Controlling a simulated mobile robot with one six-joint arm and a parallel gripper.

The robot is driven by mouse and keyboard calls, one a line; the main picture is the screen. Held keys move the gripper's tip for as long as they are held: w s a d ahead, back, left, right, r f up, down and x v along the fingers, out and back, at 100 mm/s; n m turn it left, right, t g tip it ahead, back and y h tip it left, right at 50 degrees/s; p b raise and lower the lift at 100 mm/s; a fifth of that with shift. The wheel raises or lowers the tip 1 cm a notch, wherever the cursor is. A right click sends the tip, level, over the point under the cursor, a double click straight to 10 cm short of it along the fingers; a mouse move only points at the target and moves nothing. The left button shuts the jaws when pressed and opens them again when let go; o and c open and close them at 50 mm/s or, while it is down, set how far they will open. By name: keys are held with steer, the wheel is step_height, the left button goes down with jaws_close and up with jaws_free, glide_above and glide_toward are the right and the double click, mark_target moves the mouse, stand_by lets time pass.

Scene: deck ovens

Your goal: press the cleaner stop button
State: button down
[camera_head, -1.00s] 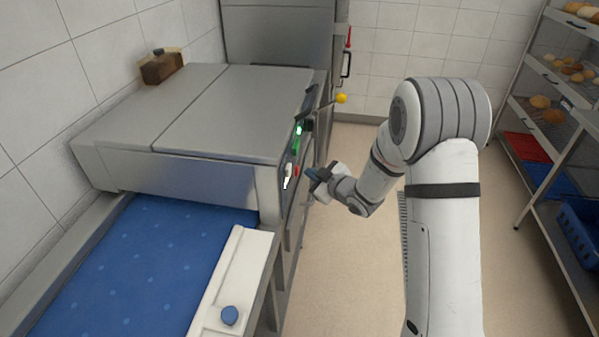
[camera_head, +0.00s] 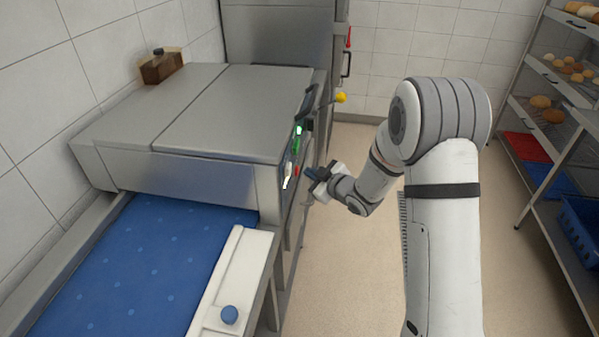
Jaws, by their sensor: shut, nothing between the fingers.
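The cleaner is a large grey metal machine (camera_head: 200,110) with a blue belt (camera_head: 150,255) running out of its front. Its narrow control panel on the right side is seen at a steep angle. On it are a green lit part (camera_head: 297,140), a small red button (camera_head: 297,171) and a white part (camera_head: 287,177). I cannot read any labels. My gripper (camera_head: 308,170) is shut and empty, pointing left at the panel, close to the red button. A small gap seems to show between the fingertips and the panel.
A yellow ball-ended lever (camera_head: 341,98) and a red handle (camera_head: 348,37) stand behind the panel. A rack (camera_head: 540,110) with bread and trays is at the right. The floor between is clear.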

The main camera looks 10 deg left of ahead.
steer(key=shift+a, duration=0.35)
steer(key=shift+a+b, duration=0.5)
steer(key=shift+a, duration=0.05)
stand_by(0.6)
steer(key=shift+d, duration=0.95)
steer(key=shift+s+d, duration=0.1)
steer(key=shift+d, duration=2.4)
